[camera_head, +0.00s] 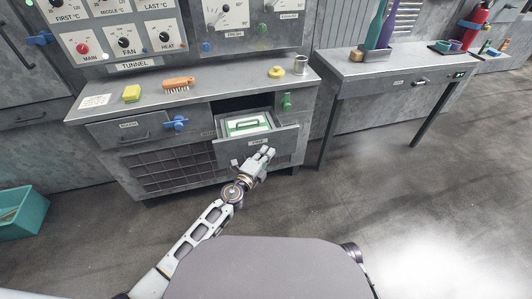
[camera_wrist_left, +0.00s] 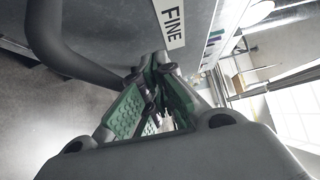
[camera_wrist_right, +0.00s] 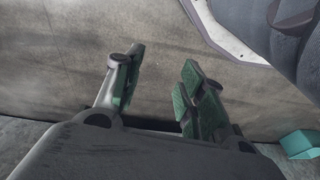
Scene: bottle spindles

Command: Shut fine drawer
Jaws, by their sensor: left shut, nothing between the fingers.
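The fine drawer (camera_head: 284,140) is pulled out of the grey bench, with a green and white item (camera_head: 247,125) inside. Its front carries a FINE label (camera_wrist_left: 170,22) and a dark bar handle (camera_wrist_left: 62,52), seen close up in the left wrist view. My left gripper (camera_head: 266,153) is shut and empty, with its fingertips (camera_wrist_left: 158,68) close to the drawer front below the label, beside the handle. I cannot tell whether they touch the front. My right gripper (camera_wrist_right: 160,75) is open and empty, low over the floor and out of the head view.
A closed drawer (camera_head: 118,137) with a blue latch (camera_head: 176,123) is left of the open one. A green latch (camera_head: 286,102) sits at the right. A brush (camera_head: 178,84) and yellow sponge (camera_head: 132,93) lie on the bench. A teal crate (camera_head: 20,213) stands left; floor in front is clear.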

